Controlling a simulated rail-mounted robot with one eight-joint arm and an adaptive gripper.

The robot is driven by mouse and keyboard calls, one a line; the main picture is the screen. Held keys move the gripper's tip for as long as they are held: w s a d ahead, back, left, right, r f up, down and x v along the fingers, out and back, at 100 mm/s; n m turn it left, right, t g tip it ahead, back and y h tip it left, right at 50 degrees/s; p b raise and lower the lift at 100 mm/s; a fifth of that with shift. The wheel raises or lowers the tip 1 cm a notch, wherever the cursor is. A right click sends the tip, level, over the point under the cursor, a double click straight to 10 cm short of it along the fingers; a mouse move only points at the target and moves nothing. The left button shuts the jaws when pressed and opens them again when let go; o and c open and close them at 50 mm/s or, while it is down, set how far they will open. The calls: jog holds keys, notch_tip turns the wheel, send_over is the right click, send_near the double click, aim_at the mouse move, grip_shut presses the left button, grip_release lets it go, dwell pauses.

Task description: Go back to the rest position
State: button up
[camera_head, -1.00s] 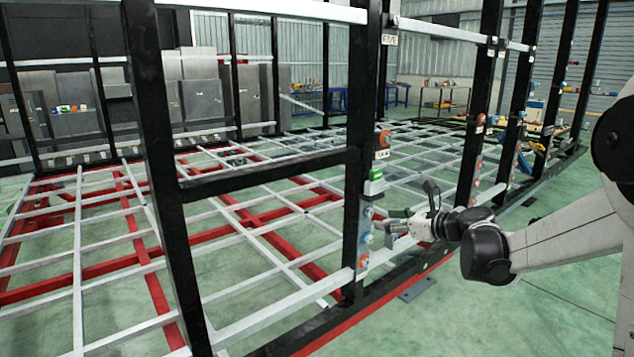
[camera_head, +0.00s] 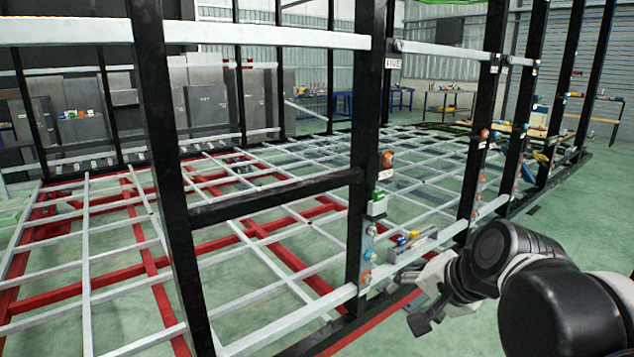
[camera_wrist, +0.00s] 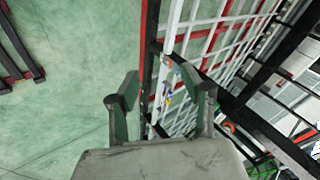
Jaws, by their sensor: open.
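My gripper (camera_head: 414,300) is low and right of centre in the head view, near the outer edge of the trailer chassis (camera_head: 290,320) and just right of a black post (camera_head: 366,110). In the wrist view my gripper (camera_wrist: 165,97) has its two fingers spread wide, with nothing between them. The gripper is open and empty. My bent arm fills the lower right of the head view and hides part of the chassis edge behind it.
The post carries a green-and-white box (camera_head: 377,205) and round orange and blue fittings. A grey holder with small coloured pieces (camera_head: 412,245) sits beyond my gripper. More black posts (camera_head: 481,130) line the chassis side. Green floor (camera_head: 600,215) is open at the right.

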jog(key=s+d+f+n+h+p, duration=0.1)
jog(key=s+d+n+h+p, duration=0.1)
jog(key=s+n, duration=0.5)
jog(key=s+d+h, duration=0.1)
jog(key=s, duration=0.3)
jog(key=shift+s+d+n, duration=0.15)
jog(key=shift+d+n, duration=0.1)
jog(key=shift+n, duration=0.15)
